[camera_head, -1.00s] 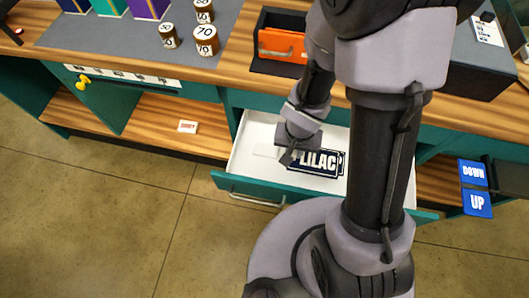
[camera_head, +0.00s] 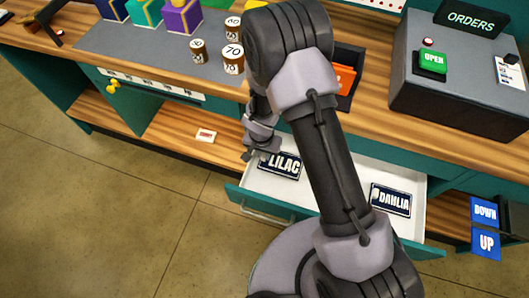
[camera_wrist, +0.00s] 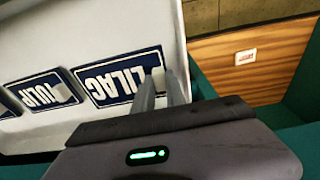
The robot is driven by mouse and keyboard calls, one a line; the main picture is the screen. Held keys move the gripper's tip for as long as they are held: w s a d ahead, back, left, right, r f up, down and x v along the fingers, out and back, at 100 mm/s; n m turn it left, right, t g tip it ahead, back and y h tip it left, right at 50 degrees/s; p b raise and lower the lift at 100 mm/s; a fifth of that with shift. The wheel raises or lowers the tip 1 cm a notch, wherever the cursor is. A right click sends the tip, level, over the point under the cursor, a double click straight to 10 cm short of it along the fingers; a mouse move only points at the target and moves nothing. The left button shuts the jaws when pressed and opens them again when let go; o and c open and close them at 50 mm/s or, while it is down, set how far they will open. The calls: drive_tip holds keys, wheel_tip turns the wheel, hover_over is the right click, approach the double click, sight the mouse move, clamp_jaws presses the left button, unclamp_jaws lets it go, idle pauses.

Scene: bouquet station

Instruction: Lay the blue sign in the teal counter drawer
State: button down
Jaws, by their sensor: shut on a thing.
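The teal counter drawer (camera_head: 253,200) is pulled open, with a white inside. My gripper (camera_head: 253,154) is low at its left end, shut on the end of the dark blue LILAC sign (camera_head: 281,164). A blue DAHLIA sign (camera_head: 391,200) lies at the drawer's right; my arm hides the middle.
Numbered pots (camera_head: 233,60) stand at the left. A small card (camera_head: 206,135) lies on the lower shelf. Blue DOWN (camera_head: 485,212) and UP (camera_head: 486,244) plates are at the right.

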drive_tip(key=shift+f+b, duration=0.7)
drive_tip(key=shift+f, duration=0.9)
drive_tip(key=c, duration=1.4)
unclamp_jaws()
drive_tip(key=shift+r, duration=0.1)
drive_tip(key=shift+o, duration=0.2)
